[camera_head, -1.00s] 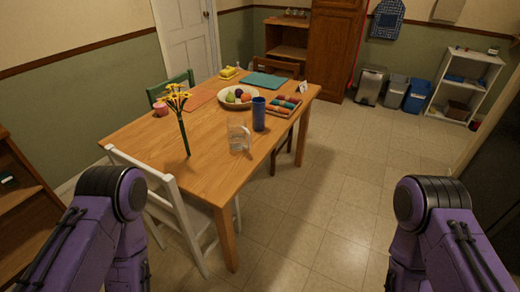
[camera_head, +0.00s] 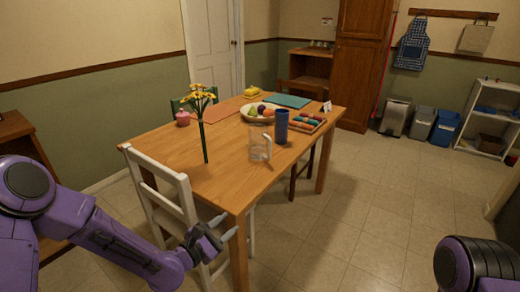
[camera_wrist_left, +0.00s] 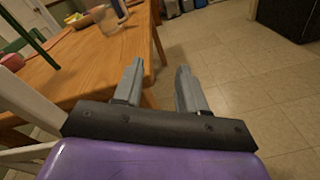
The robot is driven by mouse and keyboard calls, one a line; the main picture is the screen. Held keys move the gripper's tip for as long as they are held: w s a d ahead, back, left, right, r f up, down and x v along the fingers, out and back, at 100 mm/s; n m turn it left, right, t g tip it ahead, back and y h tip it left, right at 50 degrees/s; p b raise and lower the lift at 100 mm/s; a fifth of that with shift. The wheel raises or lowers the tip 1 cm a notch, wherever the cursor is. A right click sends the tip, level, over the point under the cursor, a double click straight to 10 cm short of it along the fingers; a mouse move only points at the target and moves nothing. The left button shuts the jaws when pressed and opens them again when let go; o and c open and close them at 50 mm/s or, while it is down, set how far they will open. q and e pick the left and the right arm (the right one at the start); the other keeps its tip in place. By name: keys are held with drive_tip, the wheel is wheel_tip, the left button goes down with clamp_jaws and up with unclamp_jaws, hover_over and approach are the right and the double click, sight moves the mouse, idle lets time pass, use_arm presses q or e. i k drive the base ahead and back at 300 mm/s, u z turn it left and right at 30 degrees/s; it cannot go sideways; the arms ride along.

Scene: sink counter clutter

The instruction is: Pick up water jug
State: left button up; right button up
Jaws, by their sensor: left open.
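The water jug (camera_head: 260,144) is a clear, see-through jug with a handle on its right side. It stands upright near the right edge of the wooden table (camera_head: 235,187), and it also shows at the top of the left wrist view (camera_wrist_left: 108,22). My left gripper (camera_head: 230,224) is open and empty. It is in front of the table's near corner, beside the white chair, below and apart from the jug. In the left wrist view its two fingers (camera_wrist_left: 160,66) are spread, with table edge and floor beyond. My right gripper is out of view; only part of that arm shows.
A blue cup (camera_head: 281,126) stands close behind the jug. A tall vase of yellow flowers (camera_head: 204,125) stands to its left. A fruit bowl (camera_head: 250,117) and a tray of coloured pieces (camera_head: 322,125) lie behind. A white chair (camera_head: 172,200) stands at the table's near left.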

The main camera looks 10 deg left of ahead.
sight(258, 138)
drive_tip(key=i, duration=1.15)
drive_tip(key=z, duration=0.15)
